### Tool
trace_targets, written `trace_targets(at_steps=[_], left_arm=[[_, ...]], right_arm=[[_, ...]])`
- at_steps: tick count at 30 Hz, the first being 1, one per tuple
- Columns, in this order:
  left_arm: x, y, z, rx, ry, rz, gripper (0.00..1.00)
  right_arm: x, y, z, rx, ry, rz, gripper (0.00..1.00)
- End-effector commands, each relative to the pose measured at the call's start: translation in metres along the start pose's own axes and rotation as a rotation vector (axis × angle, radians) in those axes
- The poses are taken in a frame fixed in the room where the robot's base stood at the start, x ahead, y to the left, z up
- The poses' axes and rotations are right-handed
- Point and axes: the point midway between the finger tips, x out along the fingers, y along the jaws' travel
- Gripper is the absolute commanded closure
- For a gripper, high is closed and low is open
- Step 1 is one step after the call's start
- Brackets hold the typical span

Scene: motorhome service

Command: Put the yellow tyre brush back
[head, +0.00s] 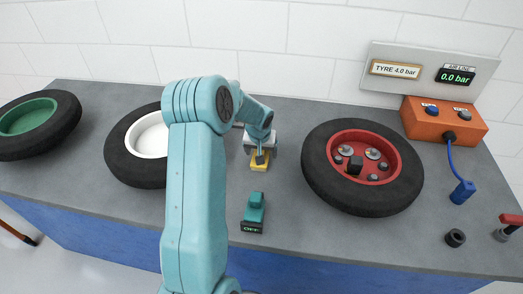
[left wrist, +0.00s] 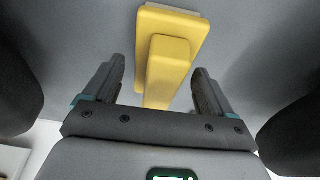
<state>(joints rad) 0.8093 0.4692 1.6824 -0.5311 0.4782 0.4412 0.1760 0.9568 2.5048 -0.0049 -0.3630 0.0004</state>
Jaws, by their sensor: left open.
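The yellow tyre brush (head: 260,166) is on the grey bench between the white-rimmed and red-rimmed wheels, partly hidden by my left gripper in the head view. In the left wrist view the brush (left wrist: 170,58) shows a flat yellow base with a raised block handle. My left gripper (head: 259,152) is over the brush. In the left wrist view its fingers (left wrist: 160,82) are open, one on each side of the handle, with gaps visible. My right gripper is not in view.
A teal tool (head: 254,213) marked OFF stands just in front of the brush. The red-rimmed wheel (head: 318,182) lies to the right, the white-rimmed wheel (head: 122,167) to the left. An orange box (head: 420,122) with a blue hose stands back right. A black ring (head: 455,238) lies front right.

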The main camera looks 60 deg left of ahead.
Motion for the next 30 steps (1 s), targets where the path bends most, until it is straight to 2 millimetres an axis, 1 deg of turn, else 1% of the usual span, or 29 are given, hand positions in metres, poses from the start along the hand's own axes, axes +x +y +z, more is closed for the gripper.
trace_targets(at_steps=[9,12,15,18,21,30], left_arm=[[-0.072,0.000,-0.002,-0.001,0.008,0.001,0.16],[-0.092,0.000,-0.001,0.000,0.006,0.002,0.16],[-0.106,0.000,-0.001,0.001,0.005,0.001,0.16],[-0.114,0.000,0.000,0.000,0.003,0.000,0.16],[-0.117,0.000,0.000,-0.001,0.003,0.001,0.16],[-0.117,0.000,0.000,0.000,0.002,0.000,0.16]], right_arm=[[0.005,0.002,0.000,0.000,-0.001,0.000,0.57],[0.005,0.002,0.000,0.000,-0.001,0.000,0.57],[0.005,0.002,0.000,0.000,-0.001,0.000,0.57],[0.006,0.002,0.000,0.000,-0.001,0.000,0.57],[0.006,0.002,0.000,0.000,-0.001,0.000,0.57],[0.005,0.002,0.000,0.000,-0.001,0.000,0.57]])
